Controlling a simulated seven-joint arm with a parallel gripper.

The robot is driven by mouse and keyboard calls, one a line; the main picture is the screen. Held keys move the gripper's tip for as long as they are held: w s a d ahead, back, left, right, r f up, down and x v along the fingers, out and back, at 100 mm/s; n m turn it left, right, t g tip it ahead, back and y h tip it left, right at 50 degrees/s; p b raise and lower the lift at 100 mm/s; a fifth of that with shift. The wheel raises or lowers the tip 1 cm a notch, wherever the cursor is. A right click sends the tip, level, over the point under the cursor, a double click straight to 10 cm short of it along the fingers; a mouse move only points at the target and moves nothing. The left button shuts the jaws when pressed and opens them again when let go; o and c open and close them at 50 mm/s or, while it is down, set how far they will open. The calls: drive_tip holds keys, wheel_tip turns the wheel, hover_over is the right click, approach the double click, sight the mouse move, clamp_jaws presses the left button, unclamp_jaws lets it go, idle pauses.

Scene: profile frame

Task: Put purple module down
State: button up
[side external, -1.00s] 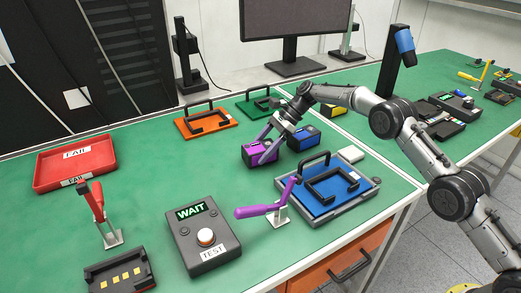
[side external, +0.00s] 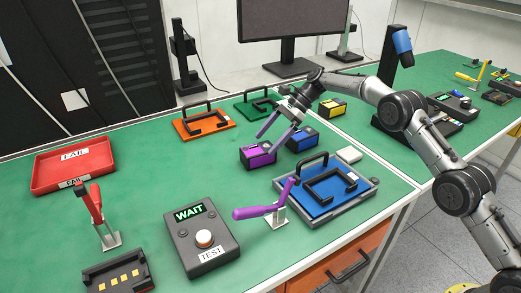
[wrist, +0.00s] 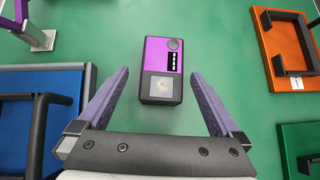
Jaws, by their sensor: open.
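The purple module (side external: 257,155) is a small black box with a purple top and sits on the green table beside a blue module. My gripper (side external: 278,130) is open and empty, raised above and just behind the module to the right. In the wrist view my gripper (wrist: 159,80) shows two widely spread purple-grey fingers, apart from the module on both sides.
A blue plate fixture (side external: 331,195) with black handle and a purple lever clamp (side external: 262,211) are in front. Orange (side external: 203,123) and green (side external: 262,103) plates lie behind. Table left of the module is clear.

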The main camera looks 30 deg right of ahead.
drive_tip(key=w+v, duration=0.1)
drive_tip(key=v, duration=0.7)
drive_tip(key=s+r+n+t+h, duration=0.1)
drive_tip(key=s+r+n+h, duration=0.25)
drive_tip(key=s+r, duration=0.65)
drive_tip(key=s+r+n+t+h, duration=0.15)
drive_tip(key=s+r+n, duration=0.4)
drive_tip(key=s, duration=0.65)
drive_tip(key=s+d+f+n+h, duration=0.1)
drive_tip(key=s+f+n, duration=0.1)
drive_tip(key=s, duration=0.6)
drive_tip(key=s+d+f+n+t+h, duration=0.1)
drive_tip(key=s+f+n, duration=0.2)
drive_tip(key=s, duration=0.6)
drive_tip(key=s+d+f+n+t+h, duration=0.1)
drive_tip(key=s+f+n+h, duration=0.1)
drive_tip(key=s+n, duration=0.3)
drive_tip(key=s+f, duration=0.1)
drive_tip(key=s, duration=0.3)
drive_tip(key=shift+s+d, duration=0.15)
